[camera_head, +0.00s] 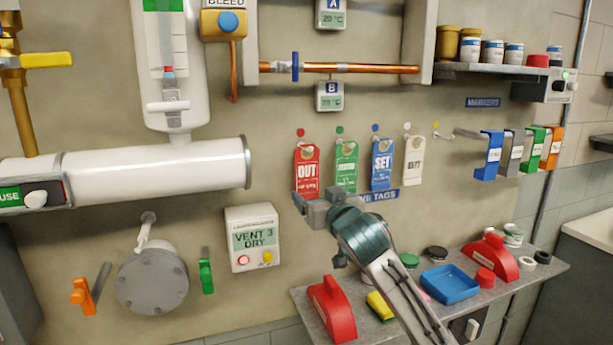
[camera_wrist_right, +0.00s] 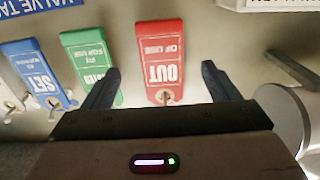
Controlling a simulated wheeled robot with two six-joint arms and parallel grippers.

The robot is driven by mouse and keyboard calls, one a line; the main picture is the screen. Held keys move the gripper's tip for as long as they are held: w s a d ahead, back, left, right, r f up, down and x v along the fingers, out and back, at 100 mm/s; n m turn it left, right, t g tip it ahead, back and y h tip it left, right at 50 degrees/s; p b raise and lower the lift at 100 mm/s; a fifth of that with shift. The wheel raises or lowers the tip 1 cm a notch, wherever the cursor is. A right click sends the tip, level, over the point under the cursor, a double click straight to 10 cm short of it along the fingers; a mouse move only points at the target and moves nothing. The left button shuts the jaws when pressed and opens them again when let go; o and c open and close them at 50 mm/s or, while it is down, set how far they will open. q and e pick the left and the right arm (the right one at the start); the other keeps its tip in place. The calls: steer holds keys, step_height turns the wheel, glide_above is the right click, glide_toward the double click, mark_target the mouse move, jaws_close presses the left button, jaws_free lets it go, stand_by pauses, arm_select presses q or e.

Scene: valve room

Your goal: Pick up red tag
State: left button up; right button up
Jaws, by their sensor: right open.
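The red tag (camera_head: 307,168), marked OUT, hangs on the wall at the left end of a row of tags in the head view. In the right wrist view the red tag (camera_wrist_right: 160,62) appears upside down, between the two fingers and just beyond their tips. My right gripper (camera_head: 299,199) is in front of the tag's lower end in the head view, hiding part of its bottom edge. The right gripper (camera_wrist_right: 160,78) is open and empty in the wrist view. Contact with the tag cannot be told. My left gripper is not in view.
A green tag (camera_head: 346,165), blue tag (camera_head: 382,168) and white tag (camera_head: 413,160) hang close to the right of the red one. A VENT 3 DRY box (camera_head: 253,239) is at lower left. A shelf (camera_head: 545,268) with red and blue items is below.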

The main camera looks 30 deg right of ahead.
mark_target(307, 183)
steer(key=p+x, duration=0.3)
steer(key=x, duration=0.2)
steer(key=shift+w+r, duration=0.2)
steer(key=shift+w+f, duration=0.1)
steer(key=shift+w, duration=0.05)
steer(key=c, duration=1.1)
steer(key=shift+o, duration=0.2)
